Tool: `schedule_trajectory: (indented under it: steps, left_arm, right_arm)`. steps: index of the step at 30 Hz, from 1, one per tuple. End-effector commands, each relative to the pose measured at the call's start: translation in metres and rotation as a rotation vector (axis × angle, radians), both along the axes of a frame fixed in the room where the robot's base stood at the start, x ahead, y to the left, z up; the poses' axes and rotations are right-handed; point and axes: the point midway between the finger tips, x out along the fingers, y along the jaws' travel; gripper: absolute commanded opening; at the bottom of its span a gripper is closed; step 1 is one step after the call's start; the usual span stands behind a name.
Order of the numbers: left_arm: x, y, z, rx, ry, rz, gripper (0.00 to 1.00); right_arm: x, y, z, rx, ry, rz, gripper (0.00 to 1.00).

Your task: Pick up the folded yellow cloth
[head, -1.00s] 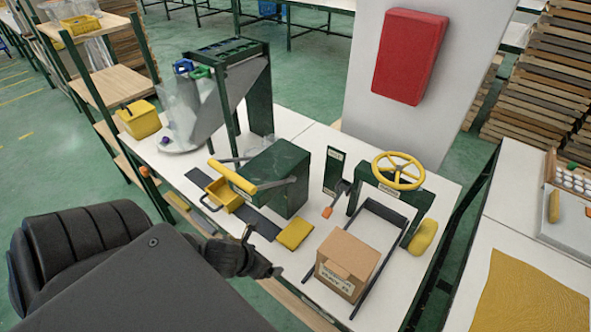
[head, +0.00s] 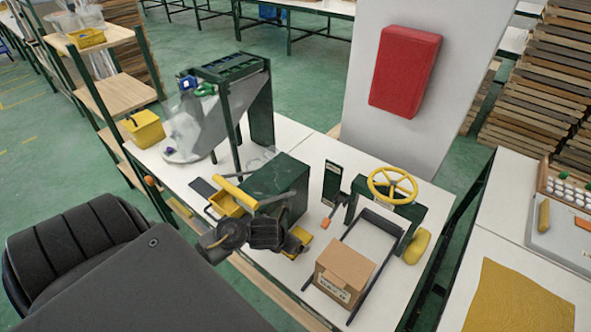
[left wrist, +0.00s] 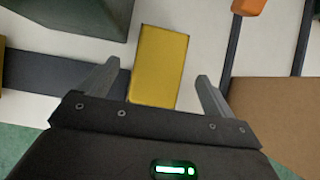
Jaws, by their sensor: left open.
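The folded yellow cloth (head: 301,235) lies on the white table between the dark green box-shaped machine and the cardboard box, partly hidden by my left gripper in the head view. In the left wrist view the cloth (left wrist: 159,64) is a flat yellow rectangle, its near end between the two fingers. My left gripper (head: 289,243) is over the cloth. In the left wrist view the gripper (left wrist: 158,74) is open, with one finger on each side of the cloth and nothing held. Whether the fingers touch the table I cannot tell. My right gripper is out of view.
A cardboard box (head: 343,271) stands between dark rails just right of the cloth. The dark green machine (head: 275,186) with a yellow handle stands behind. A yellow bin (head: 225,203) is to the left. An orange-tipped lever (head: 326,223) is behind right.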

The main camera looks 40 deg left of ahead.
Motion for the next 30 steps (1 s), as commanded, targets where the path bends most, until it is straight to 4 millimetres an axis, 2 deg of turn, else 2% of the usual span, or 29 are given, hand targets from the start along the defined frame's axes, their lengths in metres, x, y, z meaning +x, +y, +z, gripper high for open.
schedule_trajectory:
  steps: [1,3,14,25,30]
  left_arm:
    - [0.002,0.000,-0.013,-0.002,0.006,0.001,0.89]
    - [0.007,0.000,-0.019,-0.001,0.005,0.002,0.89]
    - [0.012,0.001,-0.025,0.001,0.003,0.000,0.89]
    - [0.012,0.001,-0.025,0.001,0.003,0.000,0.41]
    - [0.012,0.001,-0.025,0.002,0.003,0.000,0.41]
  right_arm:
    - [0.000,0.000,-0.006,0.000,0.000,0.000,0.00]
    - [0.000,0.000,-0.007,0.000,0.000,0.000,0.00]
    - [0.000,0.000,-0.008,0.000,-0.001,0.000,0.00]
    - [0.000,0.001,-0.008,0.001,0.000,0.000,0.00]
    - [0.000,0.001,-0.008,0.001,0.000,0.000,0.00]
